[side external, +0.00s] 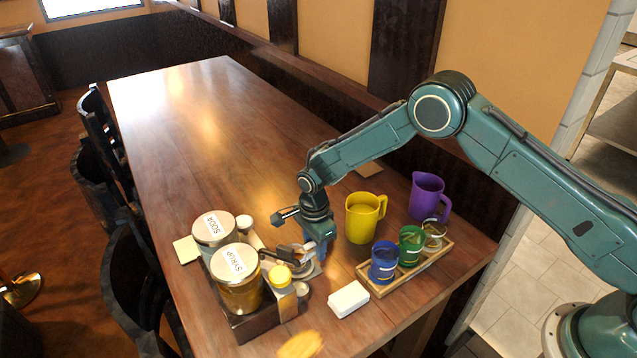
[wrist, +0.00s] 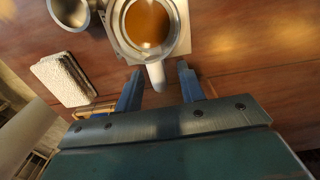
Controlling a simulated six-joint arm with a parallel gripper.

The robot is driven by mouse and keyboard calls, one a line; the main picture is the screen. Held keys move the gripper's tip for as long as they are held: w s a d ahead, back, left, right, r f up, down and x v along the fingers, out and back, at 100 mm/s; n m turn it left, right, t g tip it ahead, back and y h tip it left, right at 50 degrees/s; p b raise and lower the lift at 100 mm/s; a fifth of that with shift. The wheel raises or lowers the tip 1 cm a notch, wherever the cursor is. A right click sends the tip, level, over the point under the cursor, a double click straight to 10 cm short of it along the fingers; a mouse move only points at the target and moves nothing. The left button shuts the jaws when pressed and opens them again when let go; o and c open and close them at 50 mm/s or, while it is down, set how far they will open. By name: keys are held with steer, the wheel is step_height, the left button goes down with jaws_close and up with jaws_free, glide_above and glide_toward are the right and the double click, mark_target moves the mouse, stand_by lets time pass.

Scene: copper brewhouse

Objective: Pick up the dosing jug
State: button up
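The jug between my fingers, likely the dosing jug, shows in the wrist view (wrist: 147,22) as a round vessel of amber liquid on a square metal base. Its pale handle (wrist: 156,76) points toward my gripper (wrist: 159,74). The two blue fingers are apart, one on each side of the handle's end; I cannot tell whether they touch it. In the side view my gripper (side external: 318,246) points down beside the jar caddy, and the jug there is mostly hidden. A yellow jug (side external: 361,218) and a purple jug (side external: 424,197) stand upright to the right.
A dark caddy (side external: 262,322) holds the SODA jar (side external: 212,232) and SYRUP jar (side external: 236,284). A wooden tray (side external: 408,277) holds blue, green and clear mugs. The table's far part is clear.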

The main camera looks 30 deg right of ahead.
steer(key=shift+f, duration=0.25)
steer(key=shift+c, duration=0.2)
jaws_close()
steer(key=shift+r, duration=0.1)
step_height(320, 180, up, 20)
stand_by(0.9)
steer(key=shift+d, duration=0.1)
stand_by(0.5)
